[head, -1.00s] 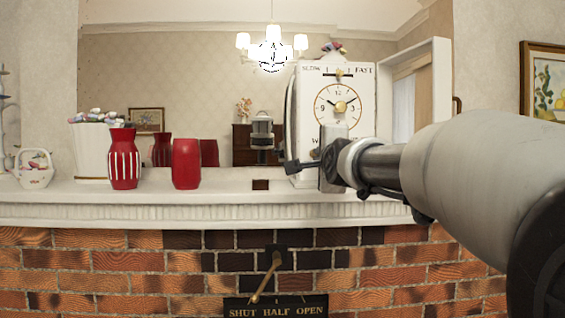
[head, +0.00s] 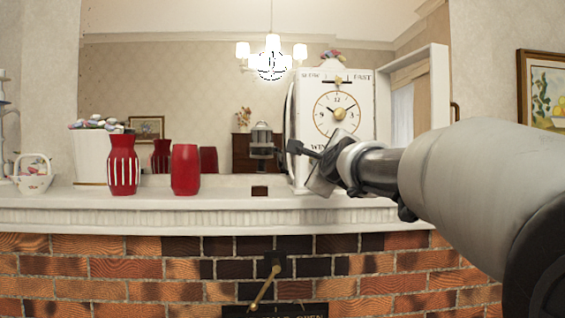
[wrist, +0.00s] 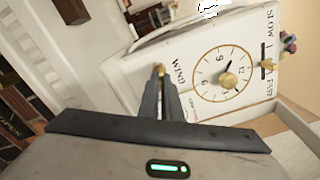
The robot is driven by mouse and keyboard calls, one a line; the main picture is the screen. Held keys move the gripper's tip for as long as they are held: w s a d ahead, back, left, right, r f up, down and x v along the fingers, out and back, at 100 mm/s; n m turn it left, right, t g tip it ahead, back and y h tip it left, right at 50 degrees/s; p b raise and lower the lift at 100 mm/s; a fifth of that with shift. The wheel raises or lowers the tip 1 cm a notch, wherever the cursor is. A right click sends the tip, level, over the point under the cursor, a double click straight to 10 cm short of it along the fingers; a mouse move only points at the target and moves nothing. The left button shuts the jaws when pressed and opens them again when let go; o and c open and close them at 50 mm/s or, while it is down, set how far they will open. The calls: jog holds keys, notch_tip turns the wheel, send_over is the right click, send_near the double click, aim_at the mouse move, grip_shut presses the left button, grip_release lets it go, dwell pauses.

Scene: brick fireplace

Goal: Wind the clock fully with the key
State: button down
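The white clock (head: 364,92) stands on the mantel, with a round dial, a brass knob at its centre and a SLOW–FAST scale on top. In the wrist view the clock face (wrist: 205,48) is rolled well over, with WIND lettering beside a small brass key (wrist: 159,69). My gripper (wrist: 161,84) has its two dark fingers close together at the key, pinching its brass end at the clock's front.
Left on the mantel (head: 230,213) are a striped red vase (head: 123,168), a plain red vase (head: 185,170), a white pot (head: 91,160) and a white basket (head: 33,178). A white frame edge (head: 440,95) rises right of the clock. A brass lever (head: 264,288) is below.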

jog(key=m, duration=0.3)
jog(key=shift+m, duration=0.3)
jog(key=m, duration=0.3)
jog(key=shift+m, duration=0.8)
jog(key=shift+w, duration=0.1)
jog(key=m, duration=0.3)
jog(key=shift+d+m, duration=0.1)
jog(key=shift+m, duration=0.7)
